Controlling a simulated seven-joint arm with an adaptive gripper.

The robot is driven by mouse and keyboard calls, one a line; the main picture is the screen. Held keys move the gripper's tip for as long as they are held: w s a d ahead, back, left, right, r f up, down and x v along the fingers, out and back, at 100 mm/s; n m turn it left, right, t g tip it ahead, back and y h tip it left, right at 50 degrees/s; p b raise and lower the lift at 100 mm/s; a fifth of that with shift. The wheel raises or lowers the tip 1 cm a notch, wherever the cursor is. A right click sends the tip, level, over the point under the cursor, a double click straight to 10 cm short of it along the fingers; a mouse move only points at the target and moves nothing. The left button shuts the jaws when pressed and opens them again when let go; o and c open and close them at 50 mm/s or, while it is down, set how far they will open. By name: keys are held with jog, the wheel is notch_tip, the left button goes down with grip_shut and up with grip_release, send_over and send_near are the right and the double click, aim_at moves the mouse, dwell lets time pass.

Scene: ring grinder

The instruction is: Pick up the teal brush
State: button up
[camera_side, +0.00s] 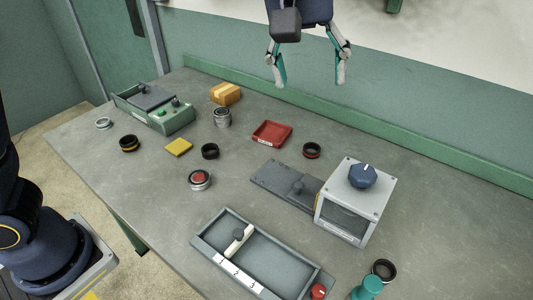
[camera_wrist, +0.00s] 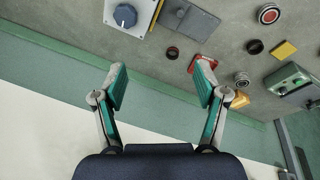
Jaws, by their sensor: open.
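A teal object (camera_side: 366,288) that looks like the brush stands at the bottom edge of the side view, near the table's front right. It has a rounded top and its lower part is cut off by the frame. It is not in the wrist view. My gripper (camera_side: 311,83) is high above the back of the table, with its fingers wide apart and nothing between them. It also shows in the wrist view (camera_wrist: 160,72). It is far from the teal object.
A black ring (camera_side: 384,270) and a red knob (camera_side: 318,291) are close to the teal object. A grey sectioned tray (camera_side: 278,268) lies to its left. A white box with a blue knob (camera_side: 362,175) stands behind. Several rings and small containers are farther left. A green ledge (camera_side: 440,151) runs along the back.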

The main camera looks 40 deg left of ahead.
jog(key=s+d+f+m+g, duration=0.1)
jog(key=d+f, duration=0.3)
jog(key=d, duration=0.2)
jog(key=s+d+f+m, duration=0.1)
jog(key=d+f, duration=0.3)
jog(key=d, duration=0.3)
jog(key=m+g+y, duration=0.1)
jog(key=m+g, duration=0.1)
send_over(373, 285)
notch_tip(373, 285, down, 9)
notch_tip(373, 285, down, 10)
jog(key=shift+w+f, duration=0.2)
jog(key=shift+f, duration=2.85)
grip_shut()
